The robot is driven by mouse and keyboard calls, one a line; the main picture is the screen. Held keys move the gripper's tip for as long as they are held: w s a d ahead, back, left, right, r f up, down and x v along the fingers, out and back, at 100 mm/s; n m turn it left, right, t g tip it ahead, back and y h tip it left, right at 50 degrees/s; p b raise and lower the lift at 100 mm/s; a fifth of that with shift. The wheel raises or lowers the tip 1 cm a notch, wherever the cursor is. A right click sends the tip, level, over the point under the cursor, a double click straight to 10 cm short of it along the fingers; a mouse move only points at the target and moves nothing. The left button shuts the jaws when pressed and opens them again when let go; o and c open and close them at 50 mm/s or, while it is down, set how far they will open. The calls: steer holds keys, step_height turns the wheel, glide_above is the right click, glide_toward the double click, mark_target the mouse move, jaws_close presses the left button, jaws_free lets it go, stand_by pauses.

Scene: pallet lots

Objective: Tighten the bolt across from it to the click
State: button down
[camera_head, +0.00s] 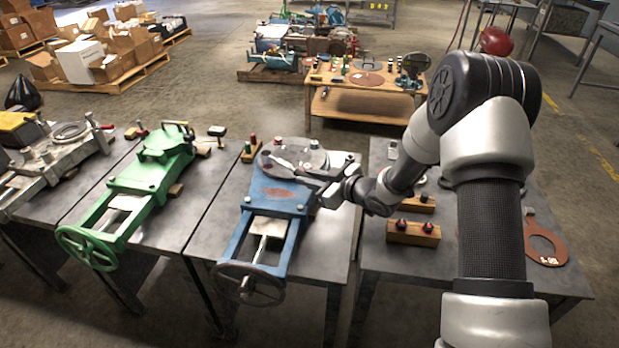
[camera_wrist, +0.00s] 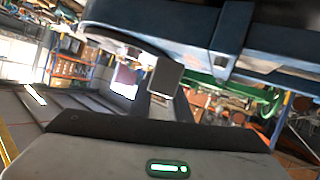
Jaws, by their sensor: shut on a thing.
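A blue gate valve (camera_head: 275,195) lies on a grey steel table, its handwheel toward the near edge and its round grey flange (camera_head: 308,156) at the far end. Bolts show on the flange only as small dark and reddish spots. A pale, slim tool (camera_head: 285,164) lies across the flange face. My gripper (camera_head: 322,180) is at the right side of the flange, shut on what appears to be this tool; its jaws hide the grip. In the wrist view the blue valve body (camera_wrist: 265,40) fills the top, close above my gripper. The tool's seat on a bolt cannot be made out.
A green valve (camera_head: 150,180) and a grey valve (camera_head: 60,155) lie on tables to the left. On the right table are wooden blocks with dark-and-red pieces (camera_head: 413,232) and a reddish-brown ring gasket (camera_head: 545,245). A small wooden bench (camera_head: 350,105) stands behind.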

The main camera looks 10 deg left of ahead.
steer(key=shift+f+b, duration=0.45)
steer(key=shift+f, duration=0.1)
steer(key=shift+a, duration=0.1)
steer(key=shift+s+a+m+t+h+b, duration=0.4)
steer(key=shift+s+a+m+t+b, duration=0.15)
steer(key=shift+b, duration=0.2)
steer(key=shift+s+r, duration=0.1)
steer(key=shift+s+a+m+t+h, duration=0.35)
steer(key=shift+s+a+m+h, duration=0.1)
steer(key=shift+s+a+h, duration=0.1)
steer(key=shift+s, duration=0.1)
stand_by(0.4)
steer(key=shift+s+a, duration=0.1)
steer(key=shift+a, duration=0.1)
steer(key=shift+s+a+m+t+h, duration=0.45)
steer(key=shift+a+m+t+h, duration=0.1)
steer(key=shift+m, duration=0.15)
